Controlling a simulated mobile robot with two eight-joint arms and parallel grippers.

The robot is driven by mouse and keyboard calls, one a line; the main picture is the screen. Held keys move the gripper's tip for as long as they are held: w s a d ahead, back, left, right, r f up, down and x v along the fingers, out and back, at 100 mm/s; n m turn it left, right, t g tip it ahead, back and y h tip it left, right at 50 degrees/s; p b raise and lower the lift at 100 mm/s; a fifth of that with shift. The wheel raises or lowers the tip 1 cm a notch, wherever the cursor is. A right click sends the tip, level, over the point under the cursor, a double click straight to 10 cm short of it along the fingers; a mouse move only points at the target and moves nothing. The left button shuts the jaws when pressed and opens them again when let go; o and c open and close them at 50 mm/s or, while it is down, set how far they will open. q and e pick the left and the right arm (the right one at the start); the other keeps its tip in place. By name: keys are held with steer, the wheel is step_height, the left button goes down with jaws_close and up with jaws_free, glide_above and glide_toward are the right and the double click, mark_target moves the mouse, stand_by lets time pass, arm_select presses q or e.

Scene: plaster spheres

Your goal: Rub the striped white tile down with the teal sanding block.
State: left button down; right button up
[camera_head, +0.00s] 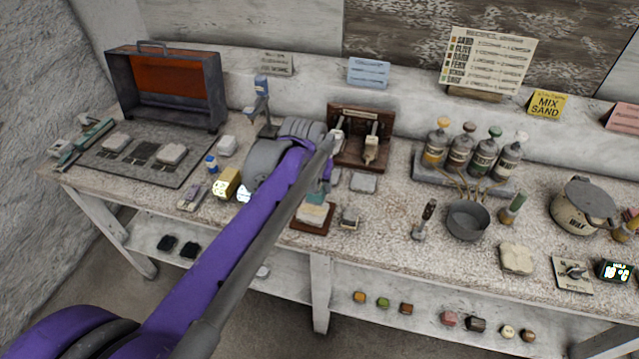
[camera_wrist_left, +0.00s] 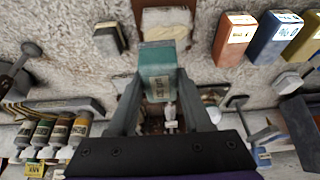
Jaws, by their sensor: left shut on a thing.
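My left gripper (camera_head: 322,182) is shut on the teal sanding block (camera_head: 315,198), which also shows between its fingers in the left wrist view (camera_wrist_left: 157,85). The pale, off-white tile (camera_head: 312,214) lies on a brown wooden board (camera_head: 322,230) near the bench's front edge. The tile also shows just beyond the block in the left wrist view (camera_wrist_left: 166,20). The block is over or at the tile's far edge; I cannot tell if they touch. The block hides part of the tile, and stripes are not clear. My right gripper is not in view.
A small grey-topped block (camera_head: 349,218) stands right of the board. Yellow (camera_head: 227,183) and other coloured blocks are to its left. A brown rack (camera_head: 358,137) stands behind. A grey bowl (camera_head: 467,220) and bottles (camera_head: 478,150) are further right.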

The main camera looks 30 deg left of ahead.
arm_select(q)
steer(key=shift+f+b, duration=1.65)
steer(key=shift+f, duration=0.6)
steer(key=shift+f+b, duration=0.5)
steer(key=shift+f, duration=0.5)
steer(key=shift+f, duration=0.25)
